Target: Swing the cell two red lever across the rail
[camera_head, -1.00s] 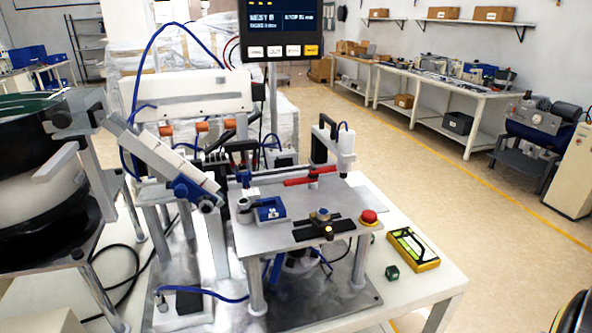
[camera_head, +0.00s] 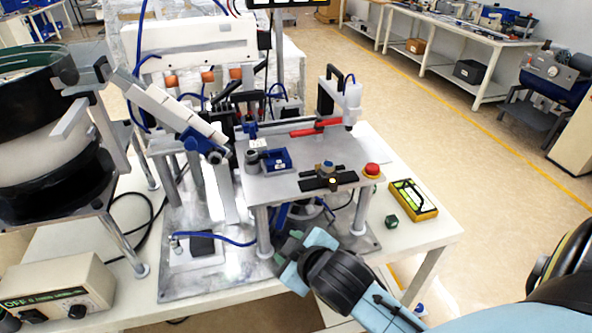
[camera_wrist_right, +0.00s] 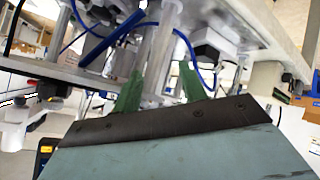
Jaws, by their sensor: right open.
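The red lever (camera_head: 315,128) lies along the rail (camera_head: 270,127) at the back of the raised grey cell plate (camera_head: 285,180). Its right end reaches toward the white upright cylinder head (camera_head: 348,100). I cannot read a cell number on it. My right gripper (camera_head: 288,247) is low in front of the plate, beside its front legs, well apart from the lever. The lever does not show there. My left gripper is not in view.
A red stop button (camera_head: 372,170), a blue block (camera_head: 277,159) and a black fixture (camera_head: 328,180) are on the plate. A yellow device (camera_head: 413,200) and a small green cube (camera_head: 391,221) lie on the table at right. The bowl feeder (camera_head: 45,140) is at left.

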